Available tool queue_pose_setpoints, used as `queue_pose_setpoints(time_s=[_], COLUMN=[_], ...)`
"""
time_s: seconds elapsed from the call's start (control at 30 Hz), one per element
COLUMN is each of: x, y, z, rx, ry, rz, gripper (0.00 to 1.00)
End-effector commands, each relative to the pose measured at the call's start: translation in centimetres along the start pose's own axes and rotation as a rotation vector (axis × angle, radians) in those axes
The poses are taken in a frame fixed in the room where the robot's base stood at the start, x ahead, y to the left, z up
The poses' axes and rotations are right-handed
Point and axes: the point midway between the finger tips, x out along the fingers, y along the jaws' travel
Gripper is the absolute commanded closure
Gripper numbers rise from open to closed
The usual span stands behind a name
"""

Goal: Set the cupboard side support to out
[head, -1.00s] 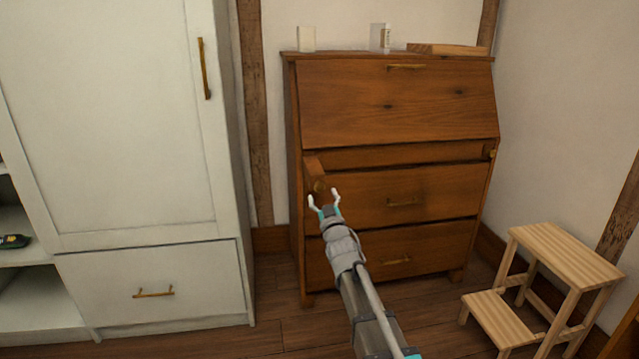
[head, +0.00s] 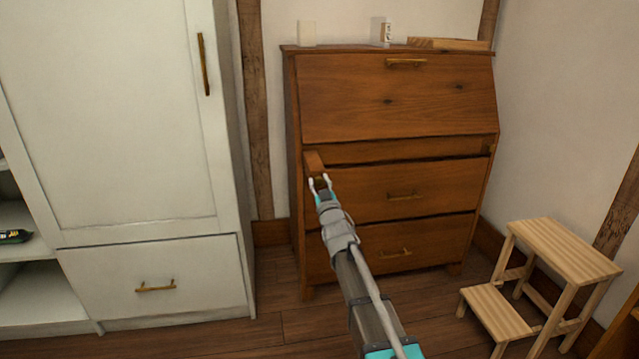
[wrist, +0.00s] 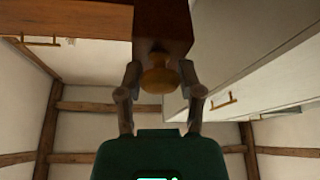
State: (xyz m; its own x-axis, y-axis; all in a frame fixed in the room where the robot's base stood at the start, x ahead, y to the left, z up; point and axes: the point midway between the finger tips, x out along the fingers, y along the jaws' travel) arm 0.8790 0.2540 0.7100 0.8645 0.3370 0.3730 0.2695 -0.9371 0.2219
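The cupboard is a brown wooden bureau (head: 400,100) with a sloped, closed front, against the wall in the head view. Its left side support (head: 313,160) is a wooden bar that sticks out below the sloped front, beside the upper drawer. The support fills the top middle of the wrist view (wrist: 163,25), with a round brass-coloured knob (wrist: 160,77) on its end. My gripper (head: 320,183) is at this end, with one finger on each side of the knob. In the wrist view the fingers (wrist: 160,72) appear closed against it. The right side support (head: 490,149) sits in flush.
A white wardrobe (head: 120,120) with a drawer stands at the left. A wooden step stool (head: 560,250) stands on the floor at the right. Small items, including a white candle-like block (head: 306,34), stand on the bureau top. Floor before the bureau is clear.

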Motion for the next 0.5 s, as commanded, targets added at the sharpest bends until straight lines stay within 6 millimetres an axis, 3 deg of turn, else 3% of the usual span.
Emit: queue_pose_setpoints(time_s=[0.03, 0.2, 0.5], x=[0.0, 0.0, -1.3], y=[0.0, 0.0, 0.0], z=[0.0, 0.0, -0.6], rx=[0.000, 0.000, 0.000], ry=[0.000, 0.000, 0.000], rz=[0.000, 0.000, 0.000], gripper=[0.72, 1.00, 1.00])
